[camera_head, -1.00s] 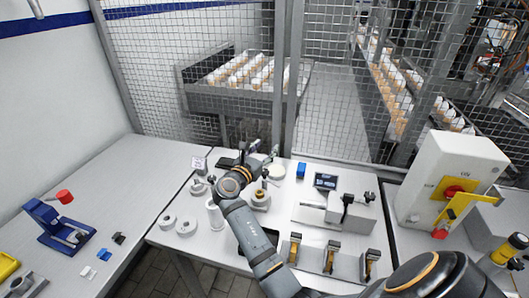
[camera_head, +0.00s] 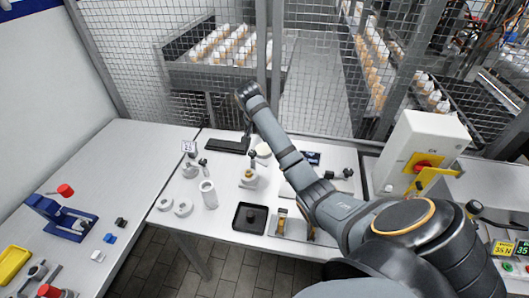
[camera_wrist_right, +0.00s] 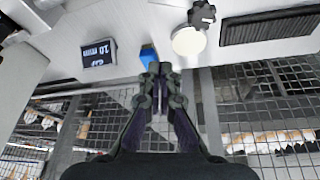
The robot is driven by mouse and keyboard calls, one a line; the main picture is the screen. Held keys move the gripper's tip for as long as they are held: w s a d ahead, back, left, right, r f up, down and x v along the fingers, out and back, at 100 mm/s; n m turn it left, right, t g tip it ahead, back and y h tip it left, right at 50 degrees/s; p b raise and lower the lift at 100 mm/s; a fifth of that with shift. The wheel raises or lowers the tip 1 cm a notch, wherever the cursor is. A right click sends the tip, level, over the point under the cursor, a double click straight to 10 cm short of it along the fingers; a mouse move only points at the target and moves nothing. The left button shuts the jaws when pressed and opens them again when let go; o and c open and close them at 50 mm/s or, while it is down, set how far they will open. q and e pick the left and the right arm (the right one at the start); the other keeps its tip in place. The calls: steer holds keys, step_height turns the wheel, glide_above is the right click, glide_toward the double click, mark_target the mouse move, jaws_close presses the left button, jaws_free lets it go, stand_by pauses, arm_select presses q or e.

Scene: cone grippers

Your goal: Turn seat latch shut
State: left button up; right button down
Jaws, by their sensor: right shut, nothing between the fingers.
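A small round seat fixture (camera_head: 249,180) with a brass-coloured ring stands on the middle white table. A dark upright knob or lever (camera_head: 253,161) shows at its back; I cannot tell whether this is the seat latch or how far it is turned. My right arm reaches across the table, with its wrist (camera_head: 247,92) raised near the mesh fence, beyond and above the fixture. In the right wrist view my right gripper (camera_wrist_right: 159,76) is shut and empty. A white disc (camera_wrist_right: 188,41) and a dark star-shaped knob (camera_wrist_right: 202,14) lie beyond its fingertips. My left gripper is not in view.
A black tray (camera_head: 237,228), white rings (camera_head: 183,208) and a white cylinder (camera_head: 208,194) stand near the front. A black slab (camera_head: 229,146) lies at the back. The mesh fence (camera_head: 310,95) borders the table. A switch box (camera_head: 424,148) stands right.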

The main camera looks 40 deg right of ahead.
steer(key=shift+m+y, duration=0.3)
steer(key=shift+m, duration=0.3)
steer(key=p+x, duration=0.1)
steer(key=x, duration=0.5)
steer(key=p+x, duration=0.1)
steer(key=x, duration=0.2)
steer(key=shift+s+a+f+p, duration=0.2)
steer(key=shift+s+p, duration=0.05)
steer(key=shift+p, duration=0.05)
steer(key=shift+s+a+p, duration=0.15)
steer(key=shift+a+p, duration=0.2)
steer(key=shift+a, duration=0.25)
steer(key=shift+s+a+p, duration=0.2)
steer(key=shift+a+p, duration=0.15)
steer(key=shift+a, duration=0.25)
steer(key=shift+s+a, duration=0.3)
steer(key=shift+a, duration=0.25)
steer(key=shift+w+d+f, duration=0.1)
steer(key=shift+a, duration=0.25)
